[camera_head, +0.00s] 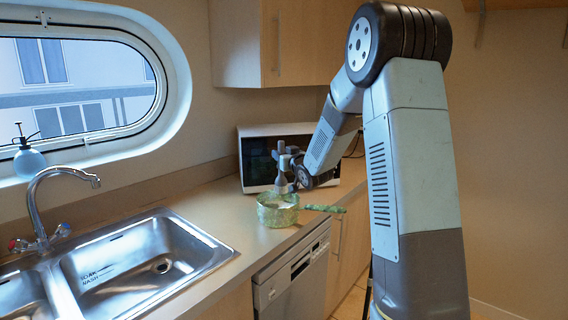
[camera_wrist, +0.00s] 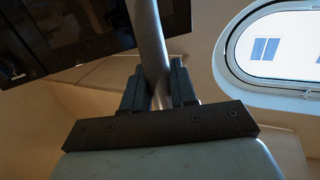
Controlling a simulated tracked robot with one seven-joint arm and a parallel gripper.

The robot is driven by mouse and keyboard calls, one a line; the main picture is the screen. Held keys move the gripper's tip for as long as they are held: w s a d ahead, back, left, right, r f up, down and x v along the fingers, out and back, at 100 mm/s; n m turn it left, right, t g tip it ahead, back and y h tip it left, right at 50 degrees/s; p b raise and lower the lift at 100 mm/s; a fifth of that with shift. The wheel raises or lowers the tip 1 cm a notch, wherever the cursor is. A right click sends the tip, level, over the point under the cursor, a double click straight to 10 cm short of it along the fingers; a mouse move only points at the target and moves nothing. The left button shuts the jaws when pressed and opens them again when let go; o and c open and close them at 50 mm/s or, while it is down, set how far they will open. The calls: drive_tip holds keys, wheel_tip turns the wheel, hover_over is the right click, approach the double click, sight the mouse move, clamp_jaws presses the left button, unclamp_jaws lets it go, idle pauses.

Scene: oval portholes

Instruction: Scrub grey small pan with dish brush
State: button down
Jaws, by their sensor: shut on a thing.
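A small pan (camera_head: 277,212) stands on the counter in front of the microwave. It looks mottled green and pale grey, with a green-speckled handle (camera_head: 324,208) pointing right. My gripper (camera_head: 291,170) is just above the pan, shut on the grey dish brush (camera_head: 282,184). The brush is held roughly upright, its lower end at or just over the pan's opening; whether it touches the inside I cannot tell. In the wrist view the grey brush handle (camera_wrist: 151,50) runs up between my two black fingers (camera_wrist: 158,88). The pan is not visible there.
A microwave (camera_head: 256,150) stands close behind the pan. A steel sink (camera_head: 150,262) with a tap (camera_head: 38,200) is to the left, and a spray bottle (camera_head: 28,160) is on the sill. A dishwasher (camera_head: 292,280) is below the counter. Some counter between sink and pan is bare.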

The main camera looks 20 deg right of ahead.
drive_tip(key=r, duration=0.2)
drive_tip(key=a+r, duration=0.1)
drive_tip(key=r, duration=0.2)
drive_tip(key=shift+s+a, duration=0.15)
drive_tip(key=shift+r, duration=0.15)
idle(0.4)
wheel_tip(320, 180, up, 10)
idle(0.8)
